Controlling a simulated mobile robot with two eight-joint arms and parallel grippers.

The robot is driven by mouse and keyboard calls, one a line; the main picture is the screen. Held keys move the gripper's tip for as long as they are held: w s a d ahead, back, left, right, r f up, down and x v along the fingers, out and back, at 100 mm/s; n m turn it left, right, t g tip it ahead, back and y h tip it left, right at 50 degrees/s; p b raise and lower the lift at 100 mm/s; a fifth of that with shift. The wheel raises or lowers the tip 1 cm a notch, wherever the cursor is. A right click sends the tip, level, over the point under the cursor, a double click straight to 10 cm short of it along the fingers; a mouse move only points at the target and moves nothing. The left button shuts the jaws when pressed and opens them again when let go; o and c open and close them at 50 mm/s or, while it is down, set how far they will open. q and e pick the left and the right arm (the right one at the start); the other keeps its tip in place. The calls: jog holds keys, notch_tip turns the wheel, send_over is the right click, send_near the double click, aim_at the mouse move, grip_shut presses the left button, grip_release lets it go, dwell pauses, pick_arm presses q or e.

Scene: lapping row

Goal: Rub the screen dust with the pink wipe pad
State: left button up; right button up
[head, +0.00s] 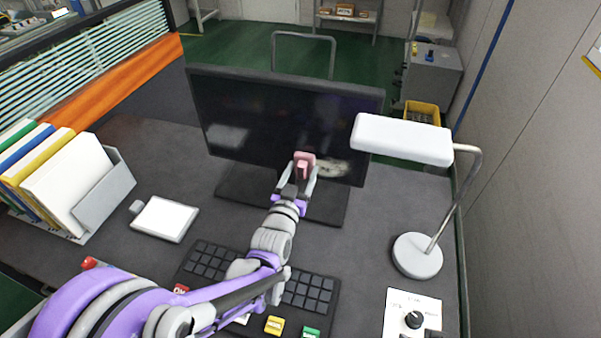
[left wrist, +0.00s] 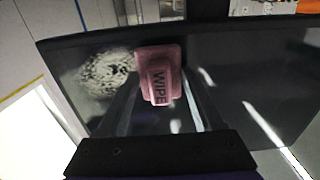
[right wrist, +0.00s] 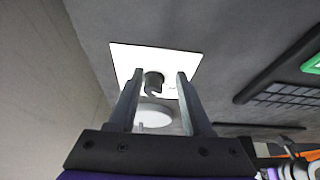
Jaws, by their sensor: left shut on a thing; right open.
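The pink wipe pad (head: 304,162) is in my left gripper (head: 297,182), which is shut on it in front of the dark monitor screen (head: 270,115). In the left wrist view the pad (left wrist: 160,75) shows the word WIPE, between the two fingers. A pale, speckled dust patch (head: 332,168) lies on the lower right of the screen in the head view. In the left wrist view the dust (left wrist: 105,75) is just left of the pad. I cannot tell whether the pad touches the screen. My right gripper (right wrist: 155,85) is open and empty, above a white panel with a black knob (right wrist: 153,80).
A white desk lamp (head: 402,138) stands right of the monitor, its head near the screen's right edge. A keyboard (head: 300,290) lies under my left arm. Binders (head: 70,180) and a white pad (head: 165,218) are at left. Bare desk lies between keyboard and lamp base.

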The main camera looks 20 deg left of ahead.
aim_at(350, 172)
pick_arm(q)
jog(key=shift+s+d+b, duration=0.2)
jog(key=shift+d+b, duration=0.1)
jog(key=shift+d, duration=1.65)
pick_arm(e)
jog(key=shift+f, duration=0.35)
pick_arm(q)
jog(key=shift+w+d+b, duration=0.1)
jog(key=shift+d+b, duration=0.35)
jog(key=shift+d, duration=1.3)
pick_arm(e)
jog(key=shift+f, duration=0.5)
pick_arm(q)
jog(key=shift+d+b, duration=0.45)
jog(key=shift+d, duration=1.8)
pick_arm(e)
jog(key=shift+f, duration=0.55)
